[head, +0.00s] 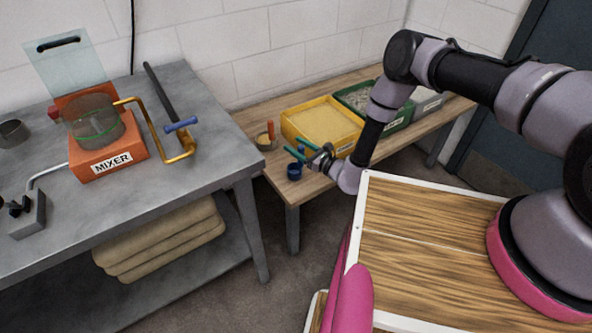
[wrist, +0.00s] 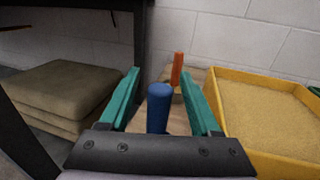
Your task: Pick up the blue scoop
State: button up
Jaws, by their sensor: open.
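The blue scoop (head: 294,171) stands on the wooden bench, its blue cup low beside my gripper in the head view. In the wrist view its upright blue handle (wrist: 158,108) shows between my two teal fingers; its lower part is hidden behind the gripper body. My gripper (head: 297,147) is open, with a finger on either side of the handle. It also shows in the wrist view (wrist: 160,76), with gaps between the handle and both fingers. I cannot tell the exact depth of the handle between them.
An orange-handled scoop (head: 270,132) stands just beyond. A yellow tray of sand (head: 290,120) is to the right, with a green tray (head: 397,128) and a grey bin farther along. A metal table (head: 215,165) with a mixer (head: 105,150) stands left, its leg near my gripper.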

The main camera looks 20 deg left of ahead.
jog(key=shift+w+a, duration=0.3)
jog(key=shift+a, duration=0.25)
grip_shut()
jog(key=shift+r, duration=0.1)
